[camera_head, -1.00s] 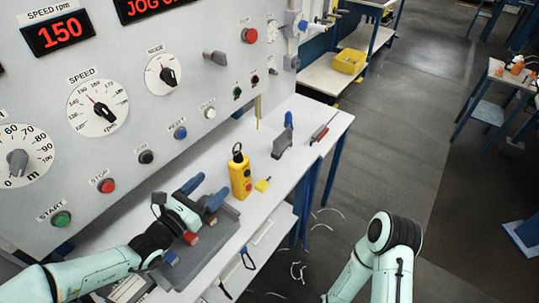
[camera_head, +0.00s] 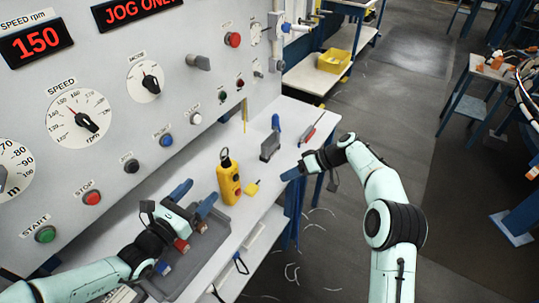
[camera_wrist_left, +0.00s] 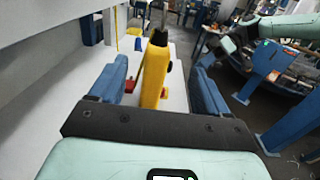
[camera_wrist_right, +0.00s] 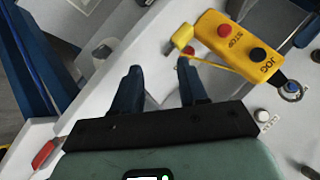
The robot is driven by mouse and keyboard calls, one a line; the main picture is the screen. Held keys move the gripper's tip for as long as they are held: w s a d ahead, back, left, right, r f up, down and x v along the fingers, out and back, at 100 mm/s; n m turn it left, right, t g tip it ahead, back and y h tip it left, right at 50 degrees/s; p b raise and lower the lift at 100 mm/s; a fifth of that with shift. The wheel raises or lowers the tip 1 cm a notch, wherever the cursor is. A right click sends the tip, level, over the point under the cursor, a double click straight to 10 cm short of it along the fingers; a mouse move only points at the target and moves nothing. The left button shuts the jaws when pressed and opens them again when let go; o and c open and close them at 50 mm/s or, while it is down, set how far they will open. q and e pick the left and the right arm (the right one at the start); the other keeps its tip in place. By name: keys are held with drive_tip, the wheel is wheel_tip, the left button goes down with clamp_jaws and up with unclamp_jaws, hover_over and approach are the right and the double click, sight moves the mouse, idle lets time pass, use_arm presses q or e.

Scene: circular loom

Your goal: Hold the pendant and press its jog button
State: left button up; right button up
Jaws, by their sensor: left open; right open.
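The yellow pendant (camera_head: 228,182) stands upright on the white bench, with a dark hook loop on top. The left wrist view shows the pendant (camera_wrist_left: 154,72) ahead, between the open fingers and apart from them. The right wrist view shows the pendant's face (camera_wrist_right: 238,45) with a red STOP button (camera_wrist_right: 224,30) and a black JOG button (camera_wrist_right: 257,54). My left gripper (camera_head: 194,197) is open and empty, over the grey tray just left of the pendant. My right gripper (camera_head: 292,172) is open and empty, right of the pendant near the bench's edge.
A grey tray (camera_head: 212,240) lies below my left gripper. A grey block with a blue handle (camera_head: 271,143) and a red-handled tool (camera_head: 307,134) lie farther back. The control panel (camera_head: 205,88) rises behind the bench.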

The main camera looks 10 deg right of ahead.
sight(224, 166)
use_arm(q)
drive_tip(key=x, duration=1.2)
use_arm(e)
drive_tip(key=s+a+r+n+g, duration=0.1)
drive_tip(key=a+r+n, duration=0.3)
drive_tip(key=r+n, duration=0.2)
drive_tip(key=s+a+r+n+g+y, duration=0.1)
drive_tip(key=a+r+n, duration=0.3)
drive_tip(key=r+n, duration=0.2)
drive_tip(key=shift+r+n+g, duration=0.4)
drive_tip(key=shift+n, duration=0.4)
drive_tip(key=shift+s, duration=0.1)
